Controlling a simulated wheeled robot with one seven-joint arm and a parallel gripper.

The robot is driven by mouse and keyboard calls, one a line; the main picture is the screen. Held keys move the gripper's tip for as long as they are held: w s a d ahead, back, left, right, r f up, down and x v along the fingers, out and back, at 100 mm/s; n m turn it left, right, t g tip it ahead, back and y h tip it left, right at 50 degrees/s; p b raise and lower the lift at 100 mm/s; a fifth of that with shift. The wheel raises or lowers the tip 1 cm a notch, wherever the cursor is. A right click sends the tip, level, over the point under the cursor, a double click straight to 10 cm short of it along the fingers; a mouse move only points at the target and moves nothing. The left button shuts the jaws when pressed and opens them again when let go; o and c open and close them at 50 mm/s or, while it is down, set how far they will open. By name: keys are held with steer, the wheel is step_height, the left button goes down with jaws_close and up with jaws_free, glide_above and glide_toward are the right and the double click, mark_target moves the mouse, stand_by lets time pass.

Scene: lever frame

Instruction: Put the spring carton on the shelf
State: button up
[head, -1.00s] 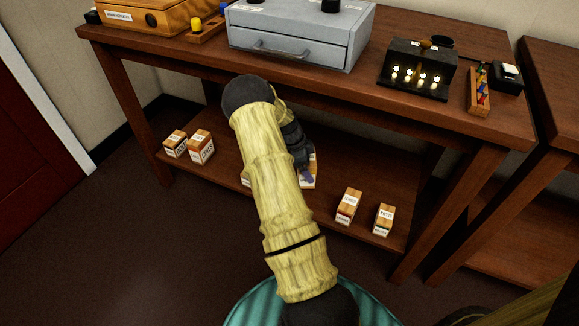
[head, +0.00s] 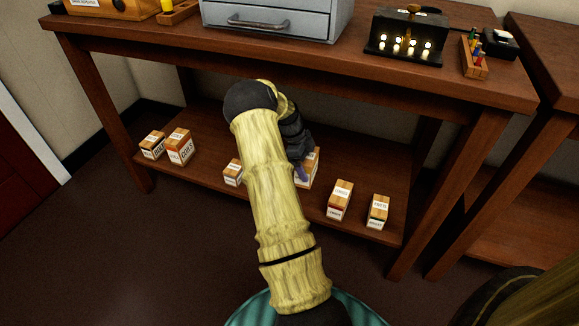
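Several small orange-and-white cartons stand on the lower shelf (head: 208,166) of the wooden table. Their labels are too small to read surely, so I cannot tell which one is the spring carton. My gripper (head: 301,172) is low over the shelf, at the left side of one upright carton (head: 311,167), partly covering it. I cannot tell whether the fingers are closed on that carton or only beside it. Another carton (head: 233,173) stands just left of my arm.
Two cartons, one smaller (head: 152,145) and one larger (head: 180,147), stand at the shelf's left. Two more, one (head: 340,200) and another (head: 378,211), stand at the right. A grey drawer box (head: 275,20) and a black lamp box (head: 405,38) sit on the tabletop (head: 150,36) above.

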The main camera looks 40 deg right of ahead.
steer(key=shift+f+b, duration=0.65)
steer(key=shift+f, duration=1.25)
step_height(320, 180, down, 5)
steer(key=b, duration=0.3)
steer(key=shift+f, duration=0.1)
steer(key=o, duration=0.9)
steer(key=p+v, duration=0.6)
steer(key=v, duration=0.6)
steer(key=shift+a+p, duration=0.1)
steer(key=shift+p, duration=0.3)
